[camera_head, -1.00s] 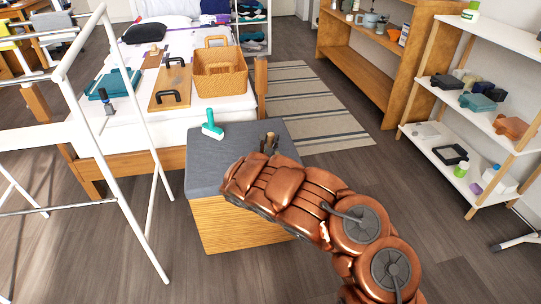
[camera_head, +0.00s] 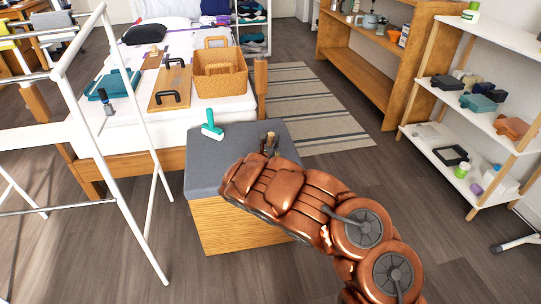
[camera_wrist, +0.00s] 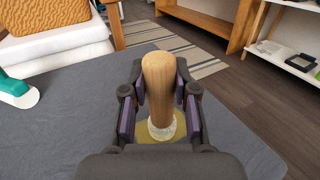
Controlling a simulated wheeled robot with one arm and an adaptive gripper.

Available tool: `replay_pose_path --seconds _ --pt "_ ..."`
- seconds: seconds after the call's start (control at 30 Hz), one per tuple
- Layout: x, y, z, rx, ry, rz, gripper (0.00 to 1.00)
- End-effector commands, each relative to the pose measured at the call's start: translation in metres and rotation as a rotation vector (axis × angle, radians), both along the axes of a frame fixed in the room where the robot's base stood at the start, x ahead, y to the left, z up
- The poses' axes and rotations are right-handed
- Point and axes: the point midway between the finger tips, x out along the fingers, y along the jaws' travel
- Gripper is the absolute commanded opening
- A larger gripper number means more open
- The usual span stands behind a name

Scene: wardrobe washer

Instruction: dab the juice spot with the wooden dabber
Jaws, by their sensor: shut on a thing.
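My gripper (camera_wrist: 160,103) is shut on the wooden dabber (camera_wrist: 158,75), with a finger on each side of its handle. The dabber is nearly upright in the wrist view, and its pale lower end meets or hovers just over the juice spot (camera_wrist: 184,134); I cannot tell if it touches. The spot is a yellowish stain on the grey top of the storage bench (camera_wrist: 80,105). In the head view the dabber's top (camera_head: 270,137) shows past my arm at the right part of the bench (camera_head: 215,170), and my arm hides the spot.
A teal-handled brush or roller (camera_head: 212,126) lies on the bench's back left. Behind is a bed with a wicker basket (camera_head: 220,82) and a wooden board (camera_head: 169,88). A white rack (camera_head: 120,190) stands at left, open shelves (camera_head: 480,100) at right. Floor between is clear.

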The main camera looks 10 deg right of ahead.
Motion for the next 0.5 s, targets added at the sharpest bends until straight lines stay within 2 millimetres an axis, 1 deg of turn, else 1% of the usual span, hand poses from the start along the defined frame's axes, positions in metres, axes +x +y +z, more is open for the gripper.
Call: replay_pose_path --seconds 0.5 --pt "0.000 0.001 0.037 -0.002 -0.007 0.001 0.00"
